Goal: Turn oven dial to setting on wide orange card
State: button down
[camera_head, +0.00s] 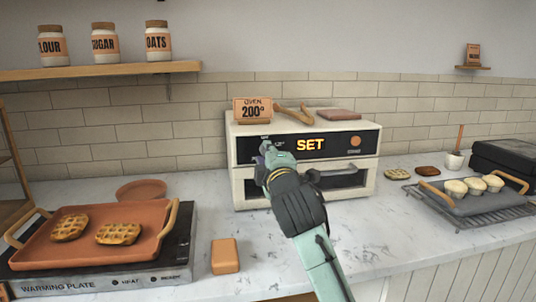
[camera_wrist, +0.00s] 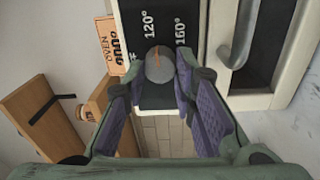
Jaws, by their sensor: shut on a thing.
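The oven (camera_head: 244,185) is a cream box on the counter with a black panel and a lit display (camera_head: 310,144) reading "SET". The wide orange card (camera_head: 252,111) stands on its top left and reads "OVEN 200°"; it shows partly covered in the wrist view (camera_wrist: 103,45). The grey dial (camera_wrist: 158,66) has an orange mark pointing toward the printed 120° and 160° labels; I cannot tell the exact setting. My gripper (camera_head: 266,160) is at the panel's left end, its purple pads on either side of the dial, shut on it. In the head view it hides the dial.
Wooden tongs (camera_head: 294,113) and a brown slab (camera_head: 338,115) lie on the oven. A warming plate with an orange waffle tray (camera_head: 110,255) is at left. A muffin tray (camera_head: 466,203) is at right. A small narrow card (camera_head: 473,54) stands on the right shelf.

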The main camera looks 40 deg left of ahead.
jog(key=m+p, duration=0.4)
jog(key=m, duration=0.8)
jog(key=m+p, duration=0.4)
jog(key=m, duration=0.9)
jog(key=shift+w+r+h+p, duration=0.1)
jog(key=shift+r+h+p, duration=0.1)
jog(key=shift+h+p, duration=0.15)
jog(key=shift+m, duration=0.5)
jog(key=c, duration=1.3)
grip_release()
jog(key=shift+d, duration=0.15)
jog(key=v, duration=1.2)
